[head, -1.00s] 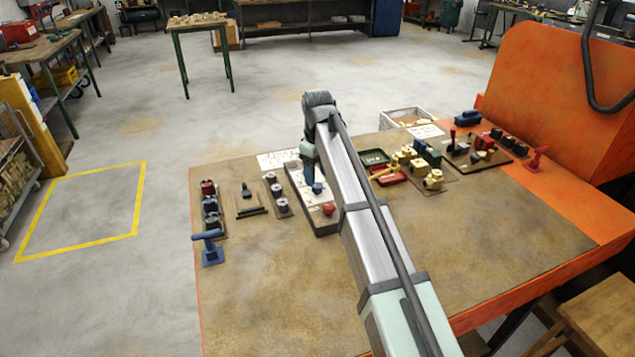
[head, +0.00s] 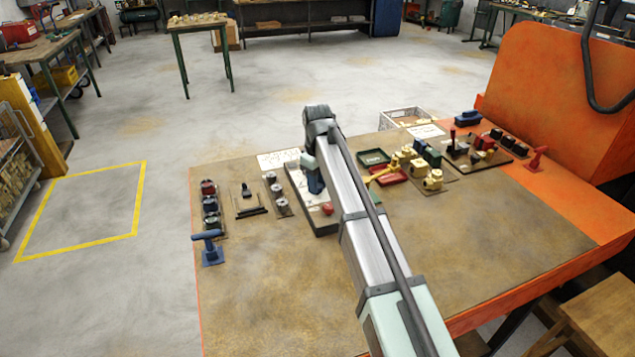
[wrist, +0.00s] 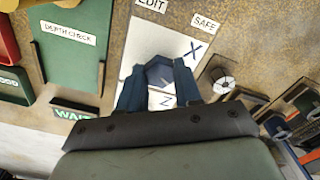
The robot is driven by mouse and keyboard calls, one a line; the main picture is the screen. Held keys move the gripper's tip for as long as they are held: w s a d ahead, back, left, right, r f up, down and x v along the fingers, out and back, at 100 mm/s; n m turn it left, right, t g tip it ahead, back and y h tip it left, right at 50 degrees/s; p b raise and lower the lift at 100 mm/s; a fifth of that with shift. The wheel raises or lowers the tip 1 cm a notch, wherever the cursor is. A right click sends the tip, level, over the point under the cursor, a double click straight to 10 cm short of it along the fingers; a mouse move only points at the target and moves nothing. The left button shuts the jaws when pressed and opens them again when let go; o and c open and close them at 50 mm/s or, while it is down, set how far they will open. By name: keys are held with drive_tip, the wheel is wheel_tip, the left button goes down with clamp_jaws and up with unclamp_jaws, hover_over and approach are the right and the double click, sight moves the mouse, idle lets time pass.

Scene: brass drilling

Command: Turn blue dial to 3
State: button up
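The blue dial (wrist: 160,74) sits on a white-faced panel (wrist: 152,38) marked with letters such as X and Z. In the wrist view my gripper (wrist: 160,88) has its two dark blue fingers apart, one on each side of the dial. I cannot tell whether they touch it. In the head view my gripper (head: 314,181) is low over the panel and hides the dial. A red knob (head: 327,209) stands at the panel's near end. The dial's pointer setting cannot be read.
Silver knobs (head: 277,190) stand left of the panel; one shows close to the right finger in the wrist view (wrist: 222,82). Red and green trays (head: 388,176) and yellow parts (head: 433,180) lie to the right. The near part of the bench (head: 270,290) is clear.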

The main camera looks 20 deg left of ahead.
drive_tip(key=c, duration=0.5)
drive_tip(key=m, duration=0.7)
drive_tip(key=shift+m, duration=0.3)
drive_tip(key=m, duration=1)
drive_tip(key=shift+a, duration=0.1)
idle(0.5)
